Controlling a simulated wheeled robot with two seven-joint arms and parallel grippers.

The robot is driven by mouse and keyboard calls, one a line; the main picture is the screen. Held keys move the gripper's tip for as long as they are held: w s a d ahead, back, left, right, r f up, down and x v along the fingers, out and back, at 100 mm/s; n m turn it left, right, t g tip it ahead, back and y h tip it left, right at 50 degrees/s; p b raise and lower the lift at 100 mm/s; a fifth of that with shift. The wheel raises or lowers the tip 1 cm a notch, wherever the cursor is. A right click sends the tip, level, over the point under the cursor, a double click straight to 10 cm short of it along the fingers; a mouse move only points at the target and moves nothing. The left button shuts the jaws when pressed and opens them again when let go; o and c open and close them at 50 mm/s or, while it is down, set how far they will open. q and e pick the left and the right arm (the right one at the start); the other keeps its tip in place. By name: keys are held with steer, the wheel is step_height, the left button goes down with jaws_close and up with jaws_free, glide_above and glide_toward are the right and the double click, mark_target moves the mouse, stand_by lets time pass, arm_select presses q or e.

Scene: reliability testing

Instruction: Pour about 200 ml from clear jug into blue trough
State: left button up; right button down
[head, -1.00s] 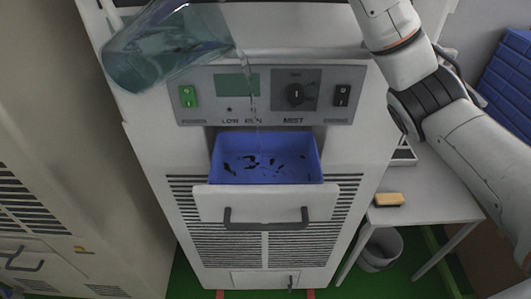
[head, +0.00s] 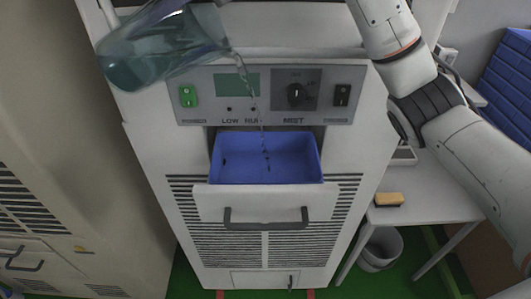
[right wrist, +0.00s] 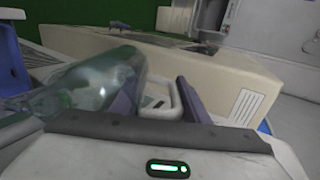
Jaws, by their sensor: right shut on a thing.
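The clear jug (head: 160,48) is at the upper left in the head view, tilted far over with its mouth to the right. It holds bluish liquid, and a thin stream (head: 258,112) falls from it into the blue trough (head: 232,160). The trough sits in the pulled-out drawer on the machine's front. A few dark specks show in it; its liquid level is hard to tell. In the right wrist view my right gripper (right wrist: 158,92) is shut on the handle of the jug (right wrist: 92,80). My left gripper is in neither current view.
The machine's control panel (head: 265,95) is behind the stream, above the drawer, which has a dark handle (head: 266,224). A white side table (head: 425,190) with a yellow sponge (head: 389,199) stands at the right, with a grey bin (head: 381,250) below it.

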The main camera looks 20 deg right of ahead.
steer(key=shift+a+r, duration=0.1)
steer(key=shift+r, duration=0.1)
stand_by(0.4)
steer(key=shift+s+d+r+y+b, duration=0.1)
steer(key=shift+d+r+y+b, duration=0.3)
steer(key=shift+y, duration=0.3)
stand_by(1.4)
steer(key=h, duration=0.1)
steer(key=a+f+h, duration=0.2)
steer(key=shift+w+a+h+p, duration=0.25)
steer(key=shift+h+p, duration=0.05)
steer(key=shift+p, duration=0.05)
steer(key=shift+d+f+g+h, duration=0.15)
steer(key=shift+f+g+h, duration=0.25)
steer(key=shift+f+h, duration=0.15)
steer(key=shift+f, duration=0.1)
stand_by(1.1)
